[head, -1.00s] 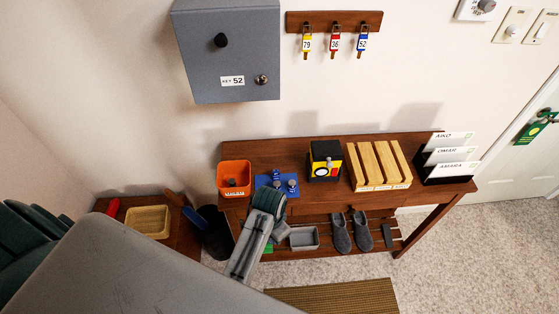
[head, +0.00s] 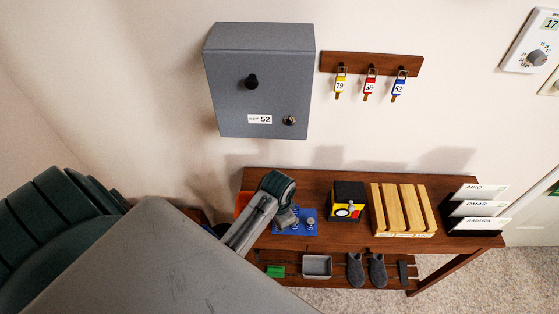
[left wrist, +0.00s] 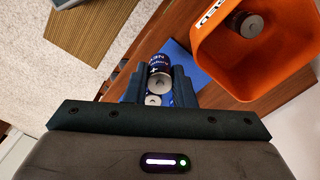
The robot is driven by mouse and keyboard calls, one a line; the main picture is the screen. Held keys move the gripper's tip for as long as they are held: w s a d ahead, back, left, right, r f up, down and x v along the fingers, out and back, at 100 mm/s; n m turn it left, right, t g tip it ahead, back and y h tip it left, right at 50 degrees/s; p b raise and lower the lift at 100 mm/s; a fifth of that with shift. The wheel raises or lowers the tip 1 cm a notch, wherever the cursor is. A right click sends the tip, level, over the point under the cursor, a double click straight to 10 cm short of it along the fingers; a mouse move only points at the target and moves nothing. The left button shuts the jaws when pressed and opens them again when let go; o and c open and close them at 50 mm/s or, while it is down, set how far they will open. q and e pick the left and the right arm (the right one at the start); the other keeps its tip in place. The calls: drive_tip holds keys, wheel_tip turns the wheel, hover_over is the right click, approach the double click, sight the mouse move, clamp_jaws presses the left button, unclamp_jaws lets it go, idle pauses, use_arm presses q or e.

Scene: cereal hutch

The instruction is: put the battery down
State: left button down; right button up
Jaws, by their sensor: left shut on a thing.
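My left gripper (left wrist: 160,88) is shut on a dark blue battery (left wrist: 158,65) with white lettering. In the head view this gripper (head: 287,218) is over the blue tray (head: 283,231) on the shelf top; I cannot tell whether the held battery touches it. The tray also shows beneath the fingers in the left wrist view (left wrist: 177,52). Another battery (head: 311,223) stands at the tray's right side. An orange bin (left wrist: 225,65) with a battery (left wrist: 250,25) inside is beside the gripper; in the head view my arm mostly hides it. My right gripper is not in view.
A black and yellow device (head: 347,203) and a slotted wooden rack (head: 403,208) stand to the tray's right, then a name-card holder (head: 472,222). A grey key cabinet (head: 258,80) and key rack (head: 372,64) hang above. Slippers (head: 366,270) are on the lower shelf.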

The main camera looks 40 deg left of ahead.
use_arm(q)
drive_tip(key=shift+w+a, duration=0.45)
drive_tip(key=shift+w, duration=0.4)
drive_tip(key=shift+w+a+f, duration=0.1)
drive_tip(key=shift+w+a, duration=0.15)
drive_tip(key=shift+w, duration=0.15)
drive_tip(key=shift+f, duration=0.3)
wheel_tip(320, 180, down, 3)
drive_tip(key=shift+r, duration=0.1)
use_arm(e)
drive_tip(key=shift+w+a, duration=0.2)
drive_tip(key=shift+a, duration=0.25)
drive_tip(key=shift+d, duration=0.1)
use_arm(q)
drive_tip(key=c, duration=1.2)
unclamp_jaws()
drive_tip(key=shift+c, duration=0.2)
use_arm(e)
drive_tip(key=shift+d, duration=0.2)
